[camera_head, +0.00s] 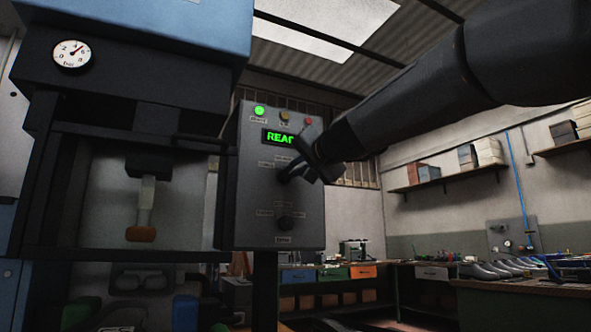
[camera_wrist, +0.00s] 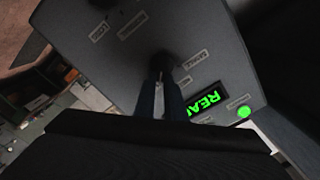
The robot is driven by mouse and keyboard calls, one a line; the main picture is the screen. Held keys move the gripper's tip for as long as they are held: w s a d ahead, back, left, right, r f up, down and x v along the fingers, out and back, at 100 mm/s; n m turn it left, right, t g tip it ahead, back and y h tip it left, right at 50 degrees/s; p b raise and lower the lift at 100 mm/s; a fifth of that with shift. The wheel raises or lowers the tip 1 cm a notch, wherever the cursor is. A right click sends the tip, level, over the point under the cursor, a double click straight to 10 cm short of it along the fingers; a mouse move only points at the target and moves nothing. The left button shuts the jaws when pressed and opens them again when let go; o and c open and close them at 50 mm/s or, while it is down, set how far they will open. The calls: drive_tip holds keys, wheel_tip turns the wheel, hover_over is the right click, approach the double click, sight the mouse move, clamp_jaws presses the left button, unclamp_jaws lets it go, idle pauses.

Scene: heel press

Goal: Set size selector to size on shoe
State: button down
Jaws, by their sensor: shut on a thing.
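The grey control panel (camera_head: 247,190) of the press stands at the middle of the head view. Its green display (camera_head: 279,138) reads "REA", with the rest cut off by my arm. My gripper (camera_head: 292,176) is at the panel's upper knob, shut on it. In the wrist view the fingers of my gripper (camera_wrist: 159,97) meet the dark upper knob (camera_wrist: 166,66), which is partly hidden. A lower black knob (camera_head: 287,222) with small labels around it is free. The labels are too small to read surely. No shoe shows clearly at the press.
The press (camera_head: 130,45) with a round gauge (camera_head: 72,54) stands left of the panel. A green lamp (camera_head: 259,111) is lit on the panel's top. Several shoes (camera_head: 490,270) lie on a bench at the right. My arm crosses the upper right.

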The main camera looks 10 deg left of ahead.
idle(0.3)
drive_tip(key=c, duration=1.8)
unclamp_jaws()
drive_tip(key=shift+b+v, duration=0.7)
drive_tip(key=shift+v, duration=3.2)
drive_tip(key=shift+r, duration=0.1)
